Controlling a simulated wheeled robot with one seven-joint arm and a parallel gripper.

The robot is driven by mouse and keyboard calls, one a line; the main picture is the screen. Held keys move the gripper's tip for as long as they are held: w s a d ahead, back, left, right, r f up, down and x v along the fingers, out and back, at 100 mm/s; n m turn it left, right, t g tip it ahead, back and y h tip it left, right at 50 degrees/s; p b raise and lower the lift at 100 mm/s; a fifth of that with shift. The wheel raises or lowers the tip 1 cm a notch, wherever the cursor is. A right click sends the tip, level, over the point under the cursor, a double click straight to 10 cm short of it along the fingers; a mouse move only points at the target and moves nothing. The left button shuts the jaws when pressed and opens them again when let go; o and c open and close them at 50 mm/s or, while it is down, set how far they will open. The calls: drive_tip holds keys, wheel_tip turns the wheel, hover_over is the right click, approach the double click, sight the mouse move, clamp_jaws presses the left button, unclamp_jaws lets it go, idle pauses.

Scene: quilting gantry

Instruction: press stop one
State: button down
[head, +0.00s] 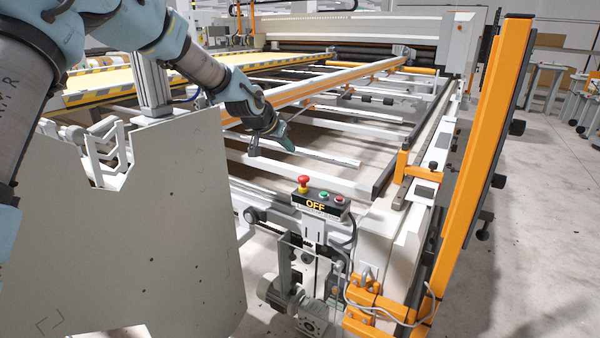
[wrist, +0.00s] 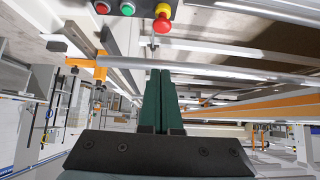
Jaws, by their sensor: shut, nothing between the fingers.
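A control box (head: 318,204) with an "OFF" label stands at the near end of the gantry frame. On it are a red mushroom stop button (head: 303,183) on a yellow collar, a green button (head: 324,195) and a small red button (head: 339,198). In the wrist view the mushroom button (wrist: 162,22) shows at the top, past my fingertips, with the green button (wrist: 127,8) and small red button (wrist: 102,6) left of it. My gripper (head: 288,146) is above and behind the box, apart from the buttons. Its dark green fingers (wrist: 160,74) are shut and empty.
An orange upright post (head: 484,150) stands right of the box. A large pale panel (head: 150,230) fills the lower left. White rails and an orange beam (head: 330,85) span the gantry behind my gripper. Open floor (head: 540,220) lies at the right.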

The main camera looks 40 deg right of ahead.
drive_tip(key=p, duration=0.3)
hover_over(301, 178)
wheel_tip(301, 178, down, 7)
drive_tip(key=shift+s+a+f+p, duration=0.15)
drive_tip(key=shift+f+p, duration=0.2)
drive_tip(key=shift+f, duration=0.3)
drive_tip(key=shift+w+a+f+p, duration=0.15)
drive_tip(key=shift+f+p, duration=0.2)
drive_tip(key=shift+f, duration=0.25)
drive_tip(key=shift+s+f, duration=0.1)
drive_tip(key=shift+f, duration=0.7)
wheel_tip(301, 178, down, 2)
drive_tip(key=shift+f+b, duration=0.15)
drive_tip(key=shift+b, duration=1.1)
drive_tip(key=shift+a, duration=0.1)
